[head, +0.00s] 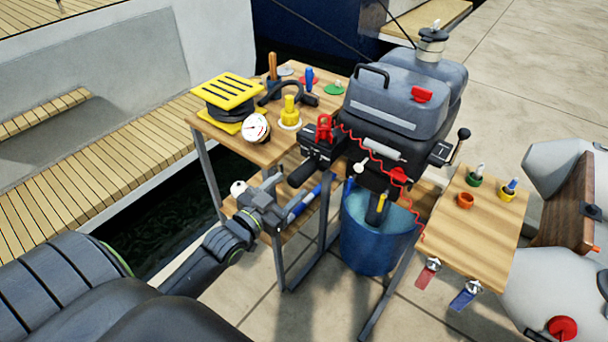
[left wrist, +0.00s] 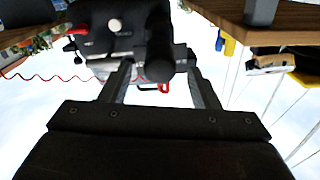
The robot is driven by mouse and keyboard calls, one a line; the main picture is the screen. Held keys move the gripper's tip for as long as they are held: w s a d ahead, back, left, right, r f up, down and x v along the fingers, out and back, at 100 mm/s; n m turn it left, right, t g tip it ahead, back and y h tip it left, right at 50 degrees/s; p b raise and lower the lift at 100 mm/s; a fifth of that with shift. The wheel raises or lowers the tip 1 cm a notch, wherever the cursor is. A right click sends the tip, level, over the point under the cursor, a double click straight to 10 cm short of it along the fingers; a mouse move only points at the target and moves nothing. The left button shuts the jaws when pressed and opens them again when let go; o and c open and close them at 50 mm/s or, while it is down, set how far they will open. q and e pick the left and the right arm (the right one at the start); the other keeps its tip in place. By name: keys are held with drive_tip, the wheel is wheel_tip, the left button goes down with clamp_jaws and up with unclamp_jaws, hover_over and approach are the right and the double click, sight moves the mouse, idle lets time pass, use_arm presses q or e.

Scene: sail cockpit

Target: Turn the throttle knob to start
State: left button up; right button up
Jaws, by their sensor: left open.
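The outboard motor (head: 400,105) stands in the middle, with a black control box and handle (head: 318,145) on its left side. The dark rounded grip (head: 302,173), which looks like the throttle knob, points down-left from that box. My left gripper (head: 272,192) is open just left of and below the grip. In the left wrist view the grip's dark round end (left wrist: 160,66) lies between the two spread fingers, with space on both sides. I cannot tell any contact or the knob's setting. My right gripper is in neither view.
A wooden table (head: 222,140) left of the motor carries a yellow-black reel (head: 228,98), a gauge (head: 257,129) and tools. A blue bucket (head: 372,240) stands below the motor. A red coiled cord (head: 385,160) hangs beside it. A small wooden table (head: 488,230) is at right.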

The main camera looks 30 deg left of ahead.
sight(304, 172)
use_arm(q)
drive_tip(key=w, duration=0.6)
drive_tip(key=shift+w+d+b, duration=0.2)
drive_tip(key=shift+d+b, duration=0.1)
drive_tip(key=shift+b, duration=0.05)
drive_tip(key=shift+w, duration=0.4)
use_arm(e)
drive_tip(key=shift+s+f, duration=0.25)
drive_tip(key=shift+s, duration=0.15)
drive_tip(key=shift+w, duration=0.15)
use_arm(q)
drive_tip(key=c, duration=1)
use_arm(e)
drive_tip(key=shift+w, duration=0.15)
